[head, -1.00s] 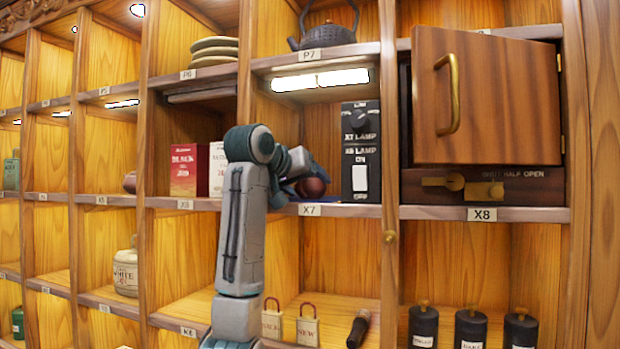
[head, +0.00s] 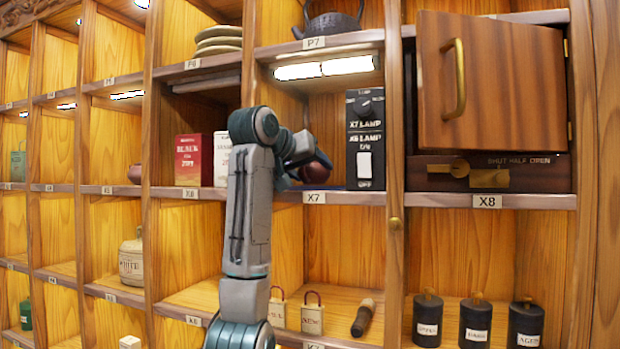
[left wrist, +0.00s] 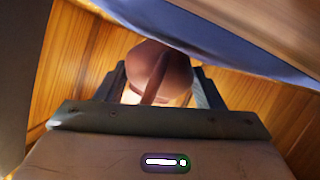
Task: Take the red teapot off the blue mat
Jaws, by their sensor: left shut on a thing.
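In the head view my arm hides most of the mat. My right gripper is not in view.
The lamp panel (head: 365,139) stands just right of the teapot. Red and white tea boxes (head: 193,160) stand in X6, left of my arm. A dark kettle (head: 334,20) sits above on P7. A wooden door (head: 490,80) stands ajar at the right.

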